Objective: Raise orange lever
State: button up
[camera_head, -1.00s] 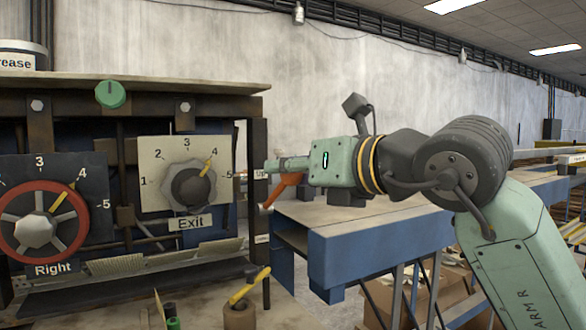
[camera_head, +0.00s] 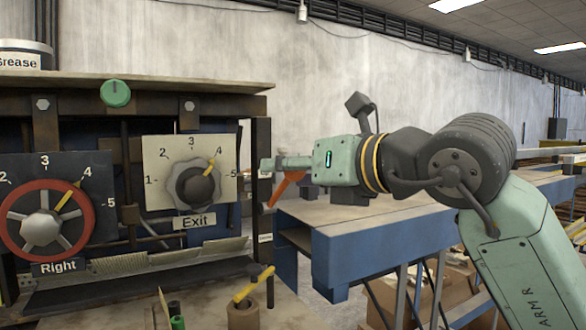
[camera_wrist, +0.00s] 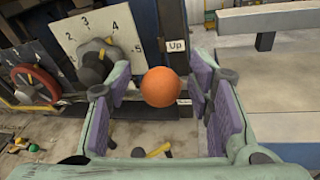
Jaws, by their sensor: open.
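The orange lever (camera_head: 285,187) stands at the right side of the machine. In the head view it slants down to the left, and its upper part is hidden behind my gripper. In the wrist view its round orange end (camera_wrist: 160,88) shows between the two purple-padded fingers. My gripper (camera_head: 268,165) is open and points left towards the machine's right post. In the wrist view the fingers of my gripper (camera_wrist: 158,85) stand either side of the lever's end, with a gap visible on each side. An "Up" label (camera_wrist: 176,46) is on the post behind the lever.
The Exit dial (camera_head: 198,186) and the red Right wheel (camera_head: 42,226) are on the machine front to the left. A blue-edged table (camera_head: 370,240) extends to the right below my arm. A yellow-handled part (camera_head: 252,284) stands low in front.

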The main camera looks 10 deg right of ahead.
jog(key=v, duration=1.2)
jog(key=shift+d, duration=0.1)
